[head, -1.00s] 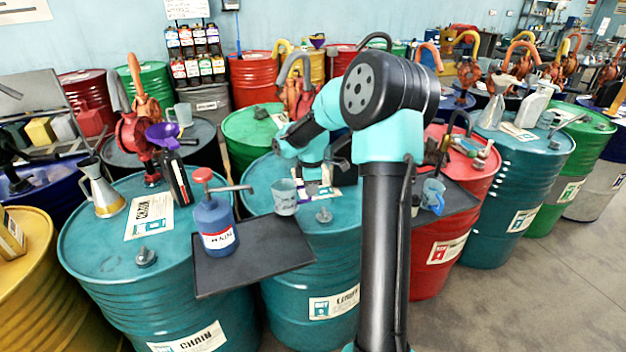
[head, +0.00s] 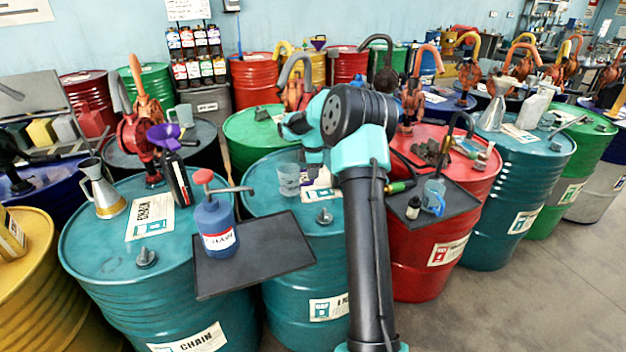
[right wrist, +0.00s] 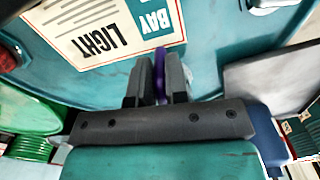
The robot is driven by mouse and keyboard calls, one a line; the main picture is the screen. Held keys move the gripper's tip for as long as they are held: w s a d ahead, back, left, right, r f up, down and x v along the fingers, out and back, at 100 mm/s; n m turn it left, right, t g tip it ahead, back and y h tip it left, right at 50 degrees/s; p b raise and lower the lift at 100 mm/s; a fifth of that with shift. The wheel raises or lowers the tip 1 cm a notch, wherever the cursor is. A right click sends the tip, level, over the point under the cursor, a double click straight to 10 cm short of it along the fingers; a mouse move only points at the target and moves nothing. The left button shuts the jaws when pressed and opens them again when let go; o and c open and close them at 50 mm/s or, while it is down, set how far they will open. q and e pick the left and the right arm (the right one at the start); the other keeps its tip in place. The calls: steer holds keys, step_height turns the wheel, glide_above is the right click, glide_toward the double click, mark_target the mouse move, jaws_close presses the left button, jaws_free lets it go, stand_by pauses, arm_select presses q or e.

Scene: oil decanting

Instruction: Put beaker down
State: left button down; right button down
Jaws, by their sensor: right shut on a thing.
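A clear, greyish beaker (head: 288,180) is upright over the top of the middle teal drum (head: 258,208) in the head view. I cannot tell whether its base touches the drum. In the right wrist view my right gripper (right wrist: 160,80) is shut on a narrow purple piece (right wrist: 161,62), which looks like the beaker's handle. The beaker's body is mostly hidden in that view. In the head view my right arm covers the gripper's fingers. My left gripper is not in view.
A blue pump bottle (head: 215,228) stands on a dark tray (head: 262,262) at the front. A white label (head: 318,194) and a grey cap (head: 324,216) are near the beaker. Another beaker (head: 433,193) with a blue handle stands on the right tray (head: 462,203).

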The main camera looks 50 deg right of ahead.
steer(key=shift+w+d, duration=0.2)
steer(key=shift+d, duration=0.05)
steer(key=shift+f, duration=1.8)
steer(key=shift+f, duration=0.1)
steer(key=c, duration=1.1)
jaws_free()
step_height(320, 180, up, 12)
steer(key=shift+r, duration=0.15)
